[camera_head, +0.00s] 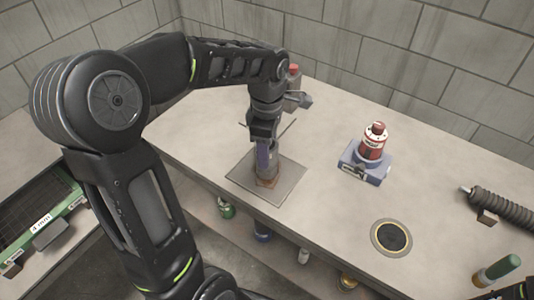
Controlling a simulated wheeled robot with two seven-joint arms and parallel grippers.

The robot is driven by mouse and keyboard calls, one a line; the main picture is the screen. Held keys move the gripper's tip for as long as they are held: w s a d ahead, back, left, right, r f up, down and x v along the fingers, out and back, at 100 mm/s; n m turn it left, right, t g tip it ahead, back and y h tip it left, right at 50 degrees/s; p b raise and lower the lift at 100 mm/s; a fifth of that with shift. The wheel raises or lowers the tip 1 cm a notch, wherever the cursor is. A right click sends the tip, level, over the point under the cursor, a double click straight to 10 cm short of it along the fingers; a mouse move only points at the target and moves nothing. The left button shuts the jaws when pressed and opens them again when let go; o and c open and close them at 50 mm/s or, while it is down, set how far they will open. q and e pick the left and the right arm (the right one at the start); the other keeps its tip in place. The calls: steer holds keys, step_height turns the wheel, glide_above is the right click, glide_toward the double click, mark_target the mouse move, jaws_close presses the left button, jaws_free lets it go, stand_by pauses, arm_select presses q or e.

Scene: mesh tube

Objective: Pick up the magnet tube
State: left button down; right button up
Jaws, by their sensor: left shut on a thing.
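The magnet tube (267,168) is a short upright tube, greyish with a purple side and a brown base. It stands over a thin grey square plate (285,187) near the table's front edge. My left gripper (264,143) points down from above and is shut on the upper part of the tube. The gripper hides the tube's top. I cannot tell whether the tube's base touches the plate.
A red bottle (374,142) sits on a blue-grey stand (364,165) to the right. A round black disc (391,237), a ribbed dark hose (503,208) and a green-topped tube (497,270) lie further right. Another red-capped bottle (294,77) stands behind my left arm. Several items sit below the table.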

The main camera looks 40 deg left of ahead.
arm_select(q)
step_height(320, 180, up, 10)
steer(key=shift+r, duration=0.1)
stand_by(0.4)
stand_by(0.5)
